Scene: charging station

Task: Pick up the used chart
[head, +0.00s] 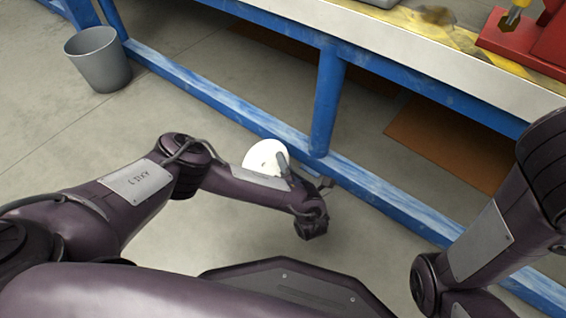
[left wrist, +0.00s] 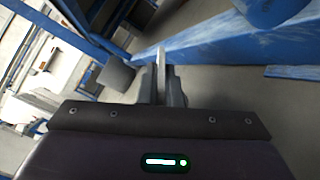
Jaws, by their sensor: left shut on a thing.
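The used chart (head: 265,154) is a round white disc with small dark marks, seen in the head view by the blue post of the bench. My left gripper (head: 284,164) is shut on it and holds it above the floor. My left arm hides the disc's lower part. In the left wrist view the chart (left wrist: 161,62) shows as a thin pale edge standing up between the fingers of my left gripper (left wrist: 163,88). My right arm is at the right of the head view, but its gripper is out of view.
A blue steel bench frame (head: 327,100) with a low rail (head: 222,105) stands just beyond my left gripper. A grey bin (head: 98,62) stands at the upper left. A red device (head: 525,38) sits on the bench top.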

